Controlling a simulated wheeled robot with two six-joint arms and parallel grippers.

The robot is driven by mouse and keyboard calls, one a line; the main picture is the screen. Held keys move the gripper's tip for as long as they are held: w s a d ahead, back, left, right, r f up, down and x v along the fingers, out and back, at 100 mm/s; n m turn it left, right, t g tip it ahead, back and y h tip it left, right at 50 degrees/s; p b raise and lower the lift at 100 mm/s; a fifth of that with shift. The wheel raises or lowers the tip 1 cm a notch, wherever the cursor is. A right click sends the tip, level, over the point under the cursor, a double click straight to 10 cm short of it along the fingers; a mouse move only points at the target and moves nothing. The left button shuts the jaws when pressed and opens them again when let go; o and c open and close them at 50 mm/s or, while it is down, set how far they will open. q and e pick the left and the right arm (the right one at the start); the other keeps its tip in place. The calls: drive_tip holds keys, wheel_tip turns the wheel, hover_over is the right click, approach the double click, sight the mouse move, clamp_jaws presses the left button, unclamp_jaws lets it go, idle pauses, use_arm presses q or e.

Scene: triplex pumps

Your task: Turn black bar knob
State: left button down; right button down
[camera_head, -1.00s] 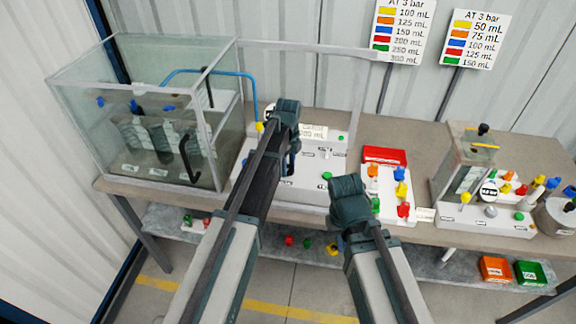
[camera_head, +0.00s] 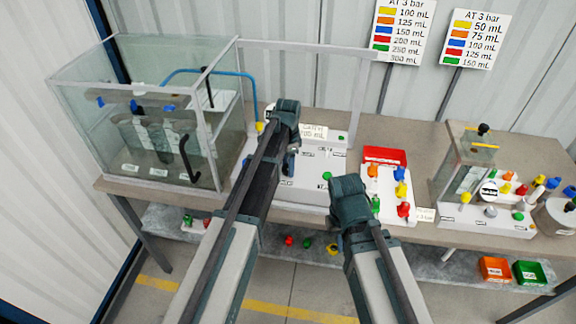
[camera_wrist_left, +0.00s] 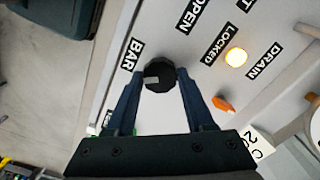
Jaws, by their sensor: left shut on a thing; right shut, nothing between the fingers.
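The black bar knob (camera_wrist_left: 160,75) shows in the left wrist view on a pale panel, next to a BAR label (camera_wrist_left: 132,54). My left gripper (camera_wrist_left: 158,84) has one finger on each side of the knob and is shut on it. My right gripper (camera_head: 342,238) is shut and empty, at the front edge of the bench, right of the left arm.
A glass tank (camera_head: 150,115) stands left of my left arm. A board with coloured valves (camera_head: 400,190) and a second small pump unit (camera_head: 485,215) stand to the right. In the left wrist view a lit yellow LOCKED lamp (camera_wrist_left: 236,56) and an orange part (camera_wrist_left: 223,104) are near the knob.

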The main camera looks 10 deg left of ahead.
use_arm(q)
drive_tip(key=n, duration=1.4)
drive_tip(key=shift+n, duration=0.3)
drive_tip(key=n, duration=0.3)
drive_tip(key=shift+n, duration=0.3)
drive_tip(key=n, duration=0.3)
drive_tip(key=shift+n, duration=0.4)
drive_tip(key=n, duration=0.3)
drive_tip(key=shift+n, duration=2.1)
